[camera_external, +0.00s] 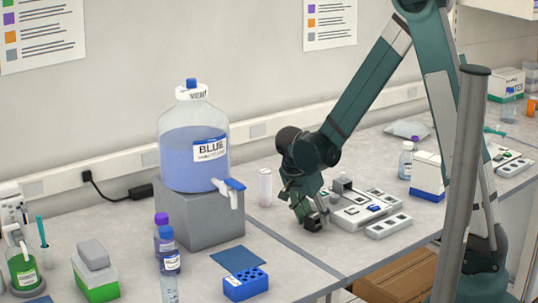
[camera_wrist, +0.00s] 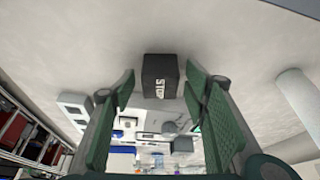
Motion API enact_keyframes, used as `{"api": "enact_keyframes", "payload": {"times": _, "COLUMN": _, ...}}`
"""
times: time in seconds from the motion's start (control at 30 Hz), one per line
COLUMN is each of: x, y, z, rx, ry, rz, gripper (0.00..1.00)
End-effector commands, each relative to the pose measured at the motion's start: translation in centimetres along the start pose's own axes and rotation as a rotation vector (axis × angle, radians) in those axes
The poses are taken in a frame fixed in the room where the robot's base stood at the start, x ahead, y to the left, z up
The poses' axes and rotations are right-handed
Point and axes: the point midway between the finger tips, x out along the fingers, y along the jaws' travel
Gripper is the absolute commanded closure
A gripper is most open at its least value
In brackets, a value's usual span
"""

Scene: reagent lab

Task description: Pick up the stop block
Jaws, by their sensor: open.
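The stop block (camera_wrist: 160,72) is a small black block with white "STOP" lettering on one face. In the wrist view it lies on the grey bench top, between the two green fingertips and slightly ahead of them. My gripper (camera_wrist: 160,88) is open, with a gap visible on each side of the block. In the external view my gripper (camera_external: 314,221) points down low over the bench, left of the white panel. I cannot make out the block there; the gripper seems to hide it.
The white panel (camera_external: 352,218) carries a dark grey block (camera_external: 342,183). A white switch strip (camera_external: 388,226) lies to its right. A white cylinder (camera_external: 265,187) stands left of my gripper, also at the wrist view's right (camera_wrist: 299,95). A blue carboy (camera_external: 192,150) stands on a grey stand.

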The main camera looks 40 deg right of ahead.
Motion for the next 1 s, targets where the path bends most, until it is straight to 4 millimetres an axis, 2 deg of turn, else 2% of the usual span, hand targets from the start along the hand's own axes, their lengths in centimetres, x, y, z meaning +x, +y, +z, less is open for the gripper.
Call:
{"api": "enact_keyframes", "payload": {"times": 0.07, "x": 0.0, "y": 0.0, "z": 0.0, "rx": 0.0, "ry": 0.0, "rz": 0.0, "gripper": 0.55}}
{"api": "enact_keyframes", "payload": {"times": 0.33, "x": 0.0, "y": 0.0, "z": 0.0, "rx": 0.0, "ry": 0.0, "rz": 0.0, "gripper": 0.89}}
{"api": "enact_keyframes", "payload": {"times": 0.73, "x": -0.3, "y": 0.0, "z": -0.1, "rx": 0.0, "ry": 0.0, "rz": 0.0, "gripper": 0.89}}
{"api": "enact_keyframes", "payload": {"times": 1.0, "x": -1.9, "y": 0.0, "z": -0.8, "rx": 0.0, "ry": 0.0, "rz": 0.0, "gripper": 0.89}}
